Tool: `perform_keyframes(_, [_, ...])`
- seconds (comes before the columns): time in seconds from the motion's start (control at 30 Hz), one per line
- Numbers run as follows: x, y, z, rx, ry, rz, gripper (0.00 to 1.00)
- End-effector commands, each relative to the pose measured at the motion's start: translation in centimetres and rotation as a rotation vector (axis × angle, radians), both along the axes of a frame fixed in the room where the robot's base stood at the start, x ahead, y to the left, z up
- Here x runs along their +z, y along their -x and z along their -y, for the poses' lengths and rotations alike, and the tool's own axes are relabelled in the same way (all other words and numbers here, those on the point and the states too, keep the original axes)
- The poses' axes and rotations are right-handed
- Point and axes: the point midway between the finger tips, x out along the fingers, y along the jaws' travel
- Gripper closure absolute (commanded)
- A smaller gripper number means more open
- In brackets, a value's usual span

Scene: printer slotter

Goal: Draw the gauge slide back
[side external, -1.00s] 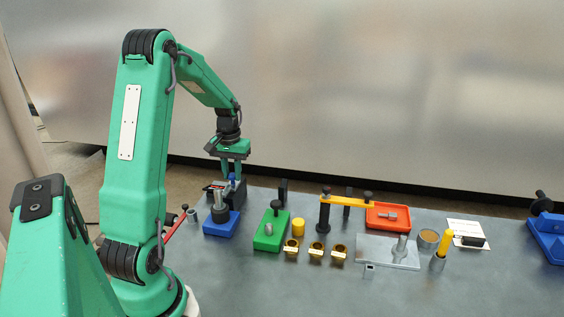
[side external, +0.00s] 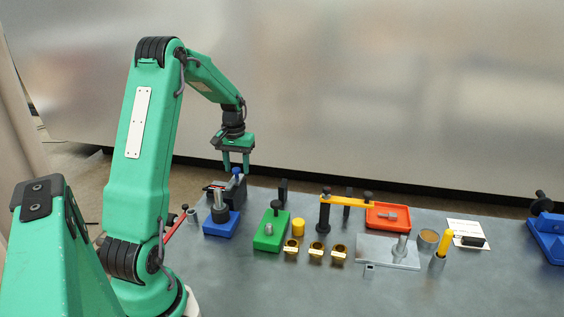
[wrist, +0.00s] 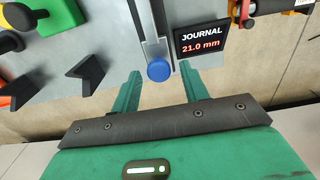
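The gauge slide's round blue knob (wrist: 159,69) sits at the near end of a steel rail (wrist: 150,30) in the wrist view. Beside it a black display (wrist: 201,38) reads "JOURNAL 21.0 mm". In the side view the blue knob (side external: 236,171) shows at the back left of the bench, by the black gauge body (side external: 238,188). My gripper (side external: 237,170) is just above the gauge, fingers pointing down. In the wrist view my gripper (wrist: 159,70) is open, with the knob between the fingertip lines and a gap on each side. Nothing is held.
Several brass pieces, a yellow arm (side external: 345,200) and a red tray (side external: 388,216) lie further right.

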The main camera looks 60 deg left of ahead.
Motion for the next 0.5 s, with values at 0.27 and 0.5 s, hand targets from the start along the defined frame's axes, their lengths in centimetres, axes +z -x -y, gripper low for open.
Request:
perform_keyframes(0.27, [0.6, 0.0, 0.0, 0.0, 0.001, -0.001, 0.55])
perform_keyframes(0.5, [3.1, 0.0, 0.0, 0.0, -0.001, 0.001, 0.55])
